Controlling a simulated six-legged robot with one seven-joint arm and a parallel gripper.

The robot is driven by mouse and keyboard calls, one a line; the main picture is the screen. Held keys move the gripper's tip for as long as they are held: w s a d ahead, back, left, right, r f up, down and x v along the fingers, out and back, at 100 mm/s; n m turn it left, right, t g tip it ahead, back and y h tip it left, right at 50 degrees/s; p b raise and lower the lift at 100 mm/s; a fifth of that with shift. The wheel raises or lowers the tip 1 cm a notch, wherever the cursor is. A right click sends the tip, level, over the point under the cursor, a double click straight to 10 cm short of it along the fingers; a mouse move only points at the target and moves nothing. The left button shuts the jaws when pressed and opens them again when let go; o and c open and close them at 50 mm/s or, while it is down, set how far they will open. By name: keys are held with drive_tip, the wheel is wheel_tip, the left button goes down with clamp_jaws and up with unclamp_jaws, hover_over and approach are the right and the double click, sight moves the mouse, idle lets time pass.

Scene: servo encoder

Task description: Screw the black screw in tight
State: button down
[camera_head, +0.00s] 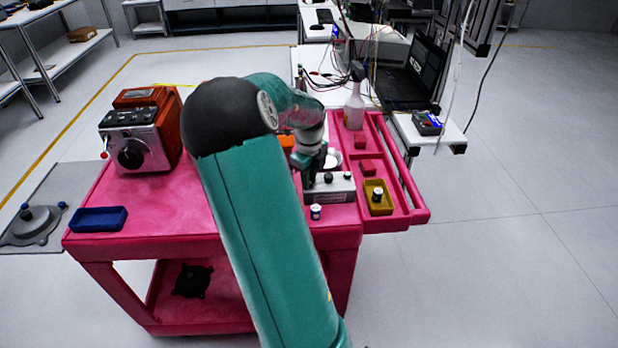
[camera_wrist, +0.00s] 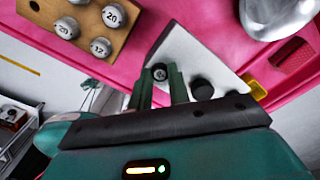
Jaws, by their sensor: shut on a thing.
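A pale grey block (camera_head: 330,190) with dark round tops stands near the front edge of the pink cart. It also shows in the wrist view (camera_wrist: 185,45) as a light wedge-shaped face. My gripper (camera_wrist: 160,84) is over that face, its two green fingers shut on a black screw (camera_wrist: 159,71). The screw's round end shows between the fingertips; how deep it sits in the block is hidden. A second black round piece (camera_wrist: 202,89) is on the block just right of the fingers. In the head view my gripper (camera_head: 308,163) is at the block's back left, partly hidden.
A small dark-and-white cylinder (camera_head: 316,212) stands before the block. A yellow tray (camera_head: 381,208) with a similar cylinder lies right. A spray bottle (camera_head: 354,112) stands behind. A blue tray (camera_head: 98,219) and an orange-grey machine (camera_head: 140,140) are left. Numbered weights (camera_wrist: 66,27) sit nearby.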

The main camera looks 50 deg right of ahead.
drive_tip(key=m, duration=0.5)
drive_tip(key=shift+m, duration=0.4)
drive_tip(key=c, duration=1.2)
unclamp_jaws()
drive_tip(key=shift+c, duration=0.2)
drive_tip(key=shift+r, duration=0.1)
drive_tip(key=shift+c, duration=0.4)
drive_tip(key=shift+r, duration=3.65)
drive_tip(key=shift+a, duration=0.1)
